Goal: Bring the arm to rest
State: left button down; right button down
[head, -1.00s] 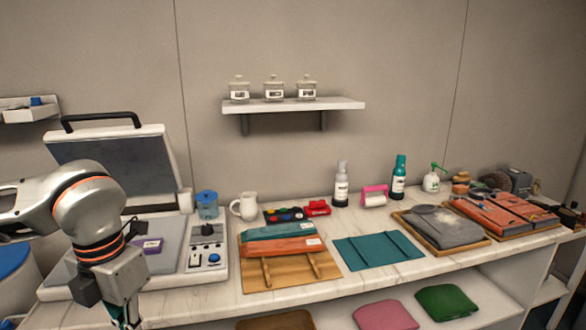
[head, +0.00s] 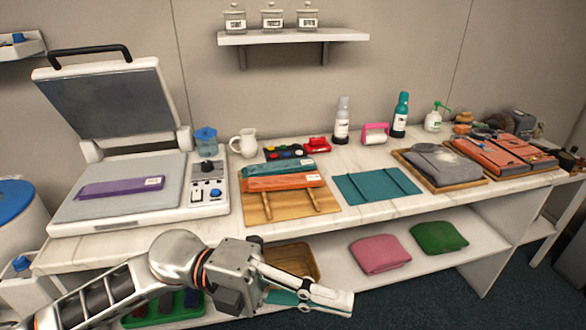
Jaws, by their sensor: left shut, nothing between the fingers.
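My left arm comes in from the lower left in the head view. Its gripper (head: 318,298) is low in front of the counter, below the countertop edge and before the lower shelf. Its fingers are shut with nothing between them, pointing right. My right gripper is not in view.
A white counter (head: 215,222) carries an open heat press (head: 62,212) with a purple folded cloth (head: 122,188) on it. A wooden board (head: 290,206) holds folded cloths. Pink (head: 380,254) and green (head: 439,237) cloths lie on the lower shelf. Dark floor is free at the lower right.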

pick_arm(q)
jog(key=w+a+n+t+h, duration=0.3)
jog(key=w+n+t+h, duration=0.1)
jog(key=w+n+t, duration=0.75)
jog(key=w+a+f+n+t+y, duration=0.4)
jog(key=a+f+n+t+y, duration=0.35)
jog(key=f+n+t, duration=0.55)
jog(key=s+a+f+n+g+y, duration=0.1)
jog(key=a+f+n+g+y, duration=0.2)
jog(key=f, duration=0.4)
jog(key=s+a+f+n+g+y, duration=0.1)
jog(key=a+f+n+y, duration=0.35)
jog(key=f, duration=0.25)
jog(key=s+a+f+n+g+y, duration=0.1)
jog(key=s+a+f+g+y, duration=0.1)
jog(key=s+f, duration=0.4)
jog(key=s+a+f+n+g+y, duration=0.2)
jog(key=s+a+f, duration=0.3)
jog(key=f, duration=0.4)
jog(key=shift+s+a+f, duration=0.15)
jog(key=shift+s+f, duration=0.15)
jog(key=shift+s, duration=0.25)
